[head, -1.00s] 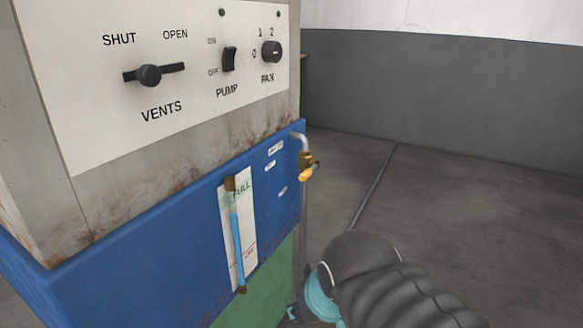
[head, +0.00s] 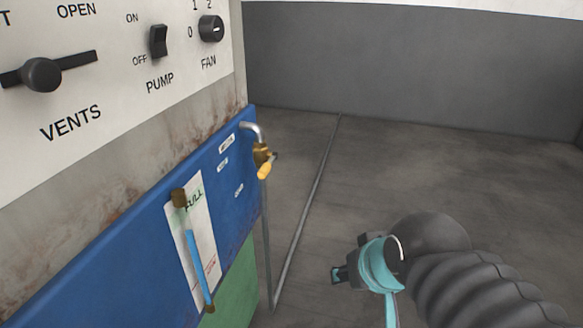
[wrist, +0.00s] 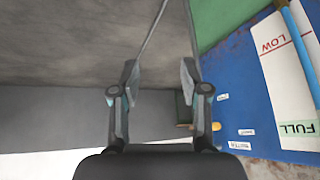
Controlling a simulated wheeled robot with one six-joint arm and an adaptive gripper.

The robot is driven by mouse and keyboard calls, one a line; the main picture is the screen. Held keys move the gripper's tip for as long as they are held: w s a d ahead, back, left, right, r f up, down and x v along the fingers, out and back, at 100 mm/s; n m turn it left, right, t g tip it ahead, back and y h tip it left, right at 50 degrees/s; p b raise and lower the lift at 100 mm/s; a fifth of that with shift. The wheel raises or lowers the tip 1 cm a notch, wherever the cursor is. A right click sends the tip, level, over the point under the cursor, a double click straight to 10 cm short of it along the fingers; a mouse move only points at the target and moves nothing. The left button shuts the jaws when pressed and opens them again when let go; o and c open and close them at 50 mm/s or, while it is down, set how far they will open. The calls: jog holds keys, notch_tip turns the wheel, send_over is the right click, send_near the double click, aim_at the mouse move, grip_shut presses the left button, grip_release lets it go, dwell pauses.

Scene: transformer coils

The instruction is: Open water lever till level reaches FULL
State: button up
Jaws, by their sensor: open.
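The water lever is a small yellow handle (head: 265,171) on a brass tap at the end of a bent metal pipe, at the blue panel's right edge. A sight tube (head: 196,262) holds blue water, its top below the green FULL mark (head: 194,201). My gripper (head: 338,274) is apart from the lever, lower and to the right in the head view. In the wrist view my gripper (wrist: 158,78) is open and empty. The yellow handle also shows there (wrist: 184,126), partly hidden beside the right finger. The gauge card (wrist: 285,70) appears upside down at right.
The control panel above carries the vents knob (head: 42,75), pump switch (head: 158,41) and fan knob (head: 211,28). A thin pipe (head: 305,215) runs along the floor. The floor (head: 430,170) to the right is clear up to the grey wall.

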aim_at(261, 176)
jog(key=w+a+r+m+t+y, duration=0.1)
jog(key=w+a+r+t, duration=0.2)
jog(key=w+a, duration=0.3)
jog(key=w+a+r+m+t+b, duration=0.1)
jog(key=w+a+r+t, duration=0.3)
jog(key=a, duration=0.3)
jog(key=w+a+r+m+t+y, duration=0.1)
jog(key=w+a+r+t, duration=0.15)
jog(key=w+a, duration=0.4)
jog(key=s+f+m+h, duration=0.4)
jog(key=s+h, duration=0.1)
jog(key=h, duration=0.4)
jog(key=shift+t, duration=0.45)
jog(key=x, duration=1.3)
jog(key=shift+d+b, duration=0.25)
jog(key=shift+b, duration=0.05)
grip_shut()
